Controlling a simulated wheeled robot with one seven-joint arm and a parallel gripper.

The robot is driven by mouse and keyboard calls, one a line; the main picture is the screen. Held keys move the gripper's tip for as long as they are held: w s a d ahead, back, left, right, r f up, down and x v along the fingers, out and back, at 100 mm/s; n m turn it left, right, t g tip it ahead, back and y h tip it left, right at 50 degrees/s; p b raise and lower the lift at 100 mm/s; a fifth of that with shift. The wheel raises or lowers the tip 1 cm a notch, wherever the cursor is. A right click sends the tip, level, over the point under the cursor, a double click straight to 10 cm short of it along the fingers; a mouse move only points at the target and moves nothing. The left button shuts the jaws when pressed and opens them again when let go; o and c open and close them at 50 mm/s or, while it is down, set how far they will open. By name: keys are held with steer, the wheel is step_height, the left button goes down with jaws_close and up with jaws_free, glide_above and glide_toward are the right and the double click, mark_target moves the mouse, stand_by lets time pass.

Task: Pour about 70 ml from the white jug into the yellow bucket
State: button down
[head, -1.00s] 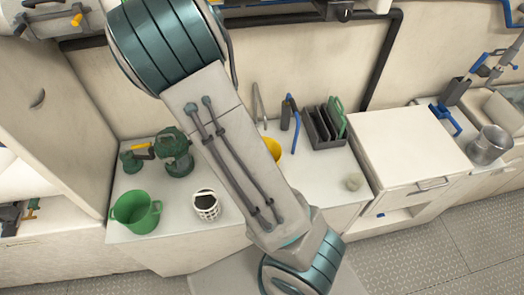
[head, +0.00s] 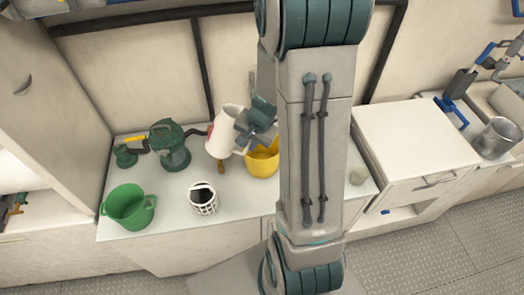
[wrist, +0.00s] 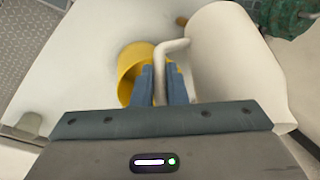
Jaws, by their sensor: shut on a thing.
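The white jug (head: 223,133) is held by my gripper (head: 254,136) beside the yellow bucket, on its left in the head view. In the wrist view the fingers (wrist: 162,88) are shut on the handle of the jug (wrist: 237,62). The jug looks tilted in the head view; no stream of liquid shows. The yellow bucket (head: 262,163) stands on the white counter, partly covered by my gripper and arm. It also shows behind the fingers in the wrist view (wrist: 130,65). The liquid level in either cannot be seen.
A green bucket (head: 128,208), a white slotted cup with dark contents (head: 203,199) and a green pump-like device (head: 169,146) stand on the counter (head: 165,212) to the left. A metal pot (head: 495,138) stands far right.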

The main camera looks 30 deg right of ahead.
steer(key=shift+d+f+y+b, duration=0.4)
steer(key=shift+f+y+b, duration=0.1)
steer(key=shift+f+b, duration=0.25)
steer(key=f+y+b, duration=0.1)
steer(key=y, duration=0.1)
steer(key=f+y+b, duration=0.2)
steer(key=y, duration=0.1)
steer(key=f+m+y+b, duration=0.1)
steer(key=y, duration=0.2)
steer(key=shift+a+f+t+b, duration=0.25)
steer(key=shift+f+t+b, duration=0.1)
steer(key=shift+f+t, duration=0.05)
steer(key=shift+d+f+y+b, duration=0.3)
steer(key=shift+d+y+b, duration=0.25)
steer(key=shift+y+b, duration=0.15)
steer(key=shift+f+y+b, duration=0.4)
steer(key=shift+f+b, duration=0.1)
steer(key=shift+b, duration=0.15)
steer(key=shift+a, duration=0.15)
